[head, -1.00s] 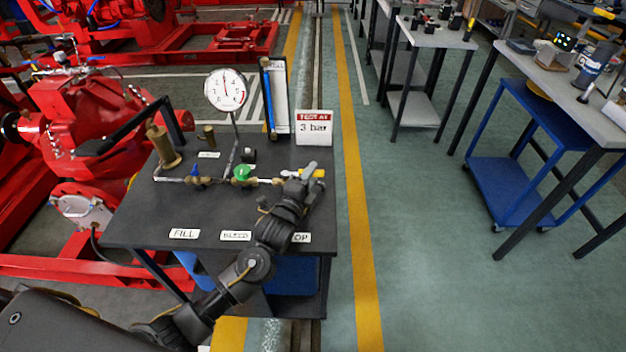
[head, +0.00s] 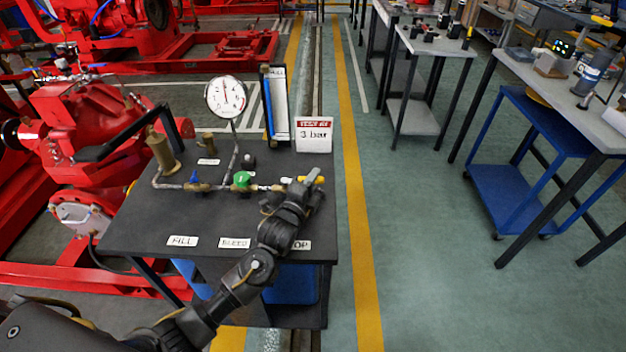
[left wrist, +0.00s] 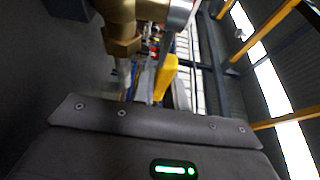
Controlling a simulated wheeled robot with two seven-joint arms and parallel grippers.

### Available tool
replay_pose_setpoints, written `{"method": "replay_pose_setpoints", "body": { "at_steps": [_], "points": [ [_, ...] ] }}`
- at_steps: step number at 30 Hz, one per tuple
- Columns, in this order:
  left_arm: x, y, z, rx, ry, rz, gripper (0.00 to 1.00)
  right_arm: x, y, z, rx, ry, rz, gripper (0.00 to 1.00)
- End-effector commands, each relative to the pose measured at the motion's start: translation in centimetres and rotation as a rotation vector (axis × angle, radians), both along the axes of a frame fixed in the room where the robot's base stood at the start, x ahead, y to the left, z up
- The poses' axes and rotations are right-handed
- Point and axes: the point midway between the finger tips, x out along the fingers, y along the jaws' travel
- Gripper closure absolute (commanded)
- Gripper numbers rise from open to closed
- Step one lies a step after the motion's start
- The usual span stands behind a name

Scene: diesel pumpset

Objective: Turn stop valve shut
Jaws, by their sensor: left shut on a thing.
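The stop valve with its yellow handle (head: 319,181) sits at the right end of the pipe run on the dark bench, behind the STOP label, which my arm partly covers. My left gripper (head: 309,180) is at this handle, shut on it, with its wrist in front of the valve. In the left wrist view the yellow handle (left wrist: 166,76) stands beyond the edge of the gripper body, beside a brass fitting (left wrist: 122,32). The fingertips are hard to make out there. My right gripper is not in view.
A green-handled valve (head: 241,179) and a blue-handled valve (head: 196,184) lie left along the pipe. A dial gauge (head: 226,97) and a "3 bar" sign (head: 314,134) stand behind. A red pump (head: 105,120) is at left. The floor right of the bench is clear.

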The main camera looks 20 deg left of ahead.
Motion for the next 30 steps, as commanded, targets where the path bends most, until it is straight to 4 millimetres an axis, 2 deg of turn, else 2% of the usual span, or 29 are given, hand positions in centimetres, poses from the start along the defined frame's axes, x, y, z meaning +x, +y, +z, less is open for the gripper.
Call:
{"method": "replay_pose_setpoints", "body": {
  "at_steps": [11, 24, 30],
  "points": [
    [-0.8, 0.0, 0.1, 0.005, 0.0, -0.111, 1.0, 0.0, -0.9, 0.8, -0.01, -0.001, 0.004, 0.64],
    [-2.9, 0.0, -0.1, 0.004, 0.001, -0.401, 1.0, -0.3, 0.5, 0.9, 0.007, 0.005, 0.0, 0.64],
    [-3.6, 0.1, -0.1, 0.003, 0.003, -0.484, 1.0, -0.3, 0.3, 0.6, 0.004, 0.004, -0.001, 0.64]
  ]
}}
